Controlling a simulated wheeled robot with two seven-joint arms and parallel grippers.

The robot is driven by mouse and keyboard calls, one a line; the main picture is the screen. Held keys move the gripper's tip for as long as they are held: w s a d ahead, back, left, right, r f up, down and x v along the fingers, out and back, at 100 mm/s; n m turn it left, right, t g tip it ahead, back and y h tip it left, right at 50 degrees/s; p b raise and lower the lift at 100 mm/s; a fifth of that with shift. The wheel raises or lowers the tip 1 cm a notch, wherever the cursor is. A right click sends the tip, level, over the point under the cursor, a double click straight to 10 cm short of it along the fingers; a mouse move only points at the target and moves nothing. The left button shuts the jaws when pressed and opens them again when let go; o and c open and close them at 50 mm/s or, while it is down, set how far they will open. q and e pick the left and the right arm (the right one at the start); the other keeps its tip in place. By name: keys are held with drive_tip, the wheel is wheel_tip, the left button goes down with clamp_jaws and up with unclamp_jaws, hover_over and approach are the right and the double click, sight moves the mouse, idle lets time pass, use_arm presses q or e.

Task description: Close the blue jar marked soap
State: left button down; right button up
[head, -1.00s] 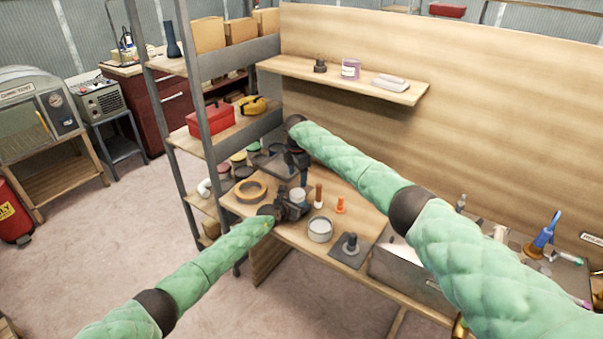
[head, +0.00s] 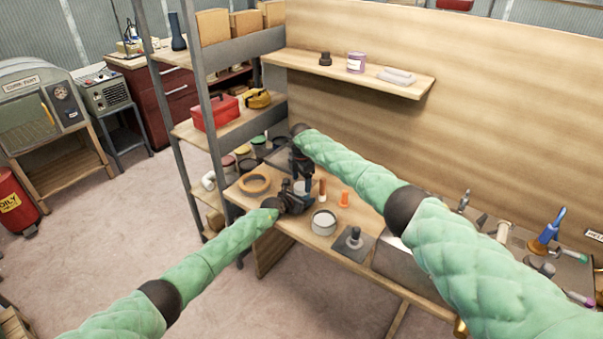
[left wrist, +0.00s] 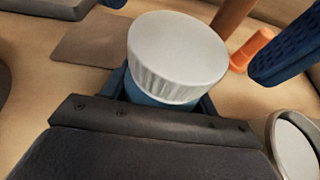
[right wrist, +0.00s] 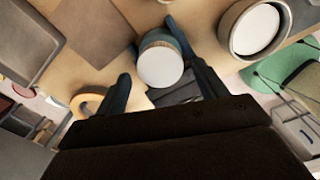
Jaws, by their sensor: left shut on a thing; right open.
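The blue jar (left wrist: 150,97) stands upright on the bench with a white ribbed lid (left wrist: 178,48) on its top. I cannot tell whether the lid is tight, and no soap marking shows. My left gripper (head: 298,201) is shut around the jar's blue body below the lid. My right gripper (head: 302,176) is open above the jar. In the right wrist view the lid (right wrist: 160,65) lies between and beyond its two blue fingers, apart from them. One right finger (left wrist: 285,50) shows at the right of the left wrist view.
A round grey-white container (head: 324,222) stands right of the jar. An orange piece (head: 344,198) and a brown cylinder (head: 322,190) stand behind it. A yellow-orange ring (head: 254,183) lies to the left. A dark plate with a knob (head: 353,240) lies near the front edge.

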drive_tip(key=shift+f, duration=1.05)
drive_tip(key=c, duration=1)
drive_tip(key=shift+m, duration=1.7)
drive_tip(key=o, duration=1.1)
